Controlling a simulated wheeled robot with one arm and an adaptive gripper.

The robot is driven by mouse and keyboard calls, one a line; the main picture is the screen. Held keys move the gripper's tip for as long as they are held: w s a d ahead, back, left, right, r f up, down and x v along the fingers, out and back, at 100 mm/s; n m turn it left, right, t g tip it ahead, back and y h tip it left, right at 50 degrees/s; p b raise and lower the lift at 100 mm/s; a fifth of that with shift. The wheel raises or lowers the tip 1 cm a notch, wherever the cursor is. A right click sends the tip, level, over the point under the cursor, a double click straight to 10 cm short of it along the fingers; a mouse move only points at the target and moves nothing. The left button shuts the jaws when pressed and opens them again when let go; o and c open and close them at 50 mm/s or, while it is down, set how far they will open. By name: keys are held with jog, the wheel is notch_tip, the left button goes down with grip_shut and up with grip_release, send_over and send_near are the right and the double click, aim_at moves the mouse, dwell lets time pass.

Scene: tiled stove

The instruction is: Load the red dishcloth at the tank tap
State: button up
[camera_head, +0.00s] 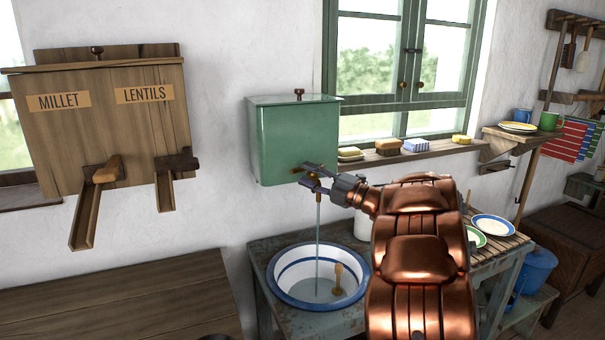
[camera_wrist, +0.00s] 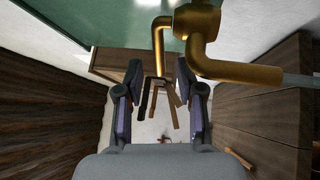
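The green tank (camera_head: 297,140) hangs on the wall with a brass tap (camera_head: 316,181) low on its front. A thin stream of water (camera_head: 317,235) runs from the tap into the white, blue-rimmed basin (camera_head: 283,284). My gripper (camera_head: 308,178) is at the tap. In the wrist view my gripper (camera_wrist: 157,88) has its fingers apart with nothing clamped between them, and the brass tap (camera_wrist: 197,45) is just ahead, its bent arm near the gap. No cloth is in my gripper.
A wooden-handled tool (camera_head: 338,278) stands in the basin. Soap-like blocks (camera_head: 388,146) line the window sill (camera_head: 440,151). A slatted rack (camera_head: 502,246) holds plates at right. The millet and lentils dispenser (camera_head: 110,120) is on the left wall.

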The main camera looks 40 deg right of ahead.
jog(key=v, duration=0.9)
jog(key=shift+s, duration=0.25)
